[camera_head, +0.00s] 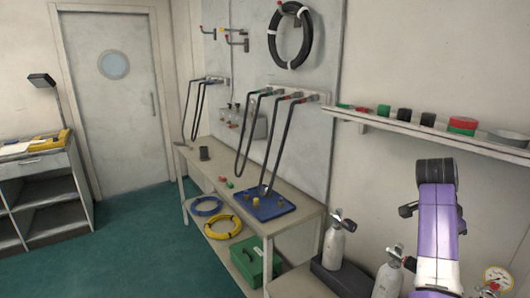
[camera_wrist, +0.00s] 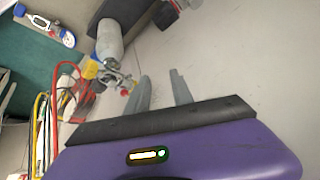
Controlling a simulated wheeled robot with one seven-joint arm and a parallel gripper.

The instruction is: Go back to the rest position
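My gripper (camera_wrist: 160,76) shows in the wrist view as two grey fingers standing apart, with nothing between them. It is open and empty. Bare pale surface lies beyond the fingertips. A grey cylinder (camera_wrist: 110,42) with a valve top is to the left of the fingers; whether the valve touches the left finger I cannot tell. In the head view my purple arm rises at the right, in front of the wall and below the shelf (camera_head: 430,131). The fingers cannot be made out in the head view.
A bench (camera_head: 308,212) with a blue tray (camera_head: 262,204) and hanging black hoses stands along the wall. Grey cylinders (camera_head: 333,245) stand near my arm; a round gauge (camera_head: 498,278) is at lower right. The green floor (camera_head: 140,245) at left is clear.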

